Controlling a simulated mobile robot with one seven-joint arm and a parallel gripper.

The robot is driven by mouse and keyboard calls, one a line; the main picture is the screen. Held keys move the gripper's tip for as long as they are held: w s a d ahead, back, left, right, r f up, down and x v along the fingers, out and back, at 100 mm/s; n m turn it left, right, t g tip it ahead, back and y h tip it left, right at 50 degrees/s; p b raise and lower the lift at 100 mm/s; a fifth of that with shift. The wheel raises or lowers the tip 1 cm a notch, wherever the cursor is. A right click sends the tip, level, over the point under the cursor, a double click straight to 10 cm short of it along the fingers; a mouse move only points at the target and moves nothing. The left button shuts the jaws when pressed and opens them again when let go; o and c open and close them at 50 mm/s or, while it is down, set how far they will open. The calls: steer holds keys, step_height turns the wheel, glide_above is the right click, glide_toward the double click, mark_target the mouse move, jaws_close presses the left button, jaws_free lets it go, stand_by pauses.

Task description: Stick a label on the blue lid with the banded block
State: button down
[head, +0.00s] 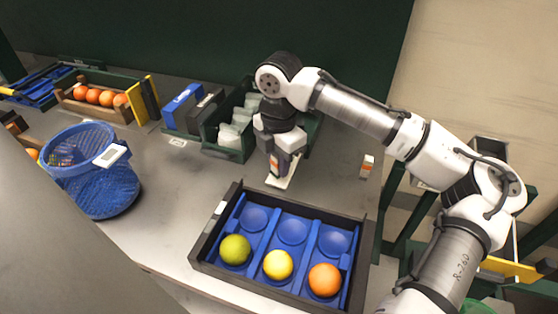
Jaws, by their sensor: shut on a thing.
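My gripper (283,163) points down at the middle of the grey table. It is shut on a small white block with an orange band (274,166), which is partly hidden by the fingers. The block is at or just above a flat white pad (285,182); I cannot tell whether they touch. A second small white block with an orange band (367,166) stands on the table to the right. A blue panel with white marking (182,108), perhaps the blue lid, stands upright at the back, left of a black one (206,111).
A black-framed blue tray (225,270) with a green, a yellow and an orange fruit is in front. A green bin of clear packs (209,139) stands close behind my gripper. A blue basket (105,195) and a crate of oranges (68,104) are left. Table between basket and tray is clear.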

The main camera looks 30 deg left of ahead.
steer(key=shift+r+p, duration=2.15)
steer(key=shift+r, duration=0.4)
steer(key=shift+f, duration=0.1)
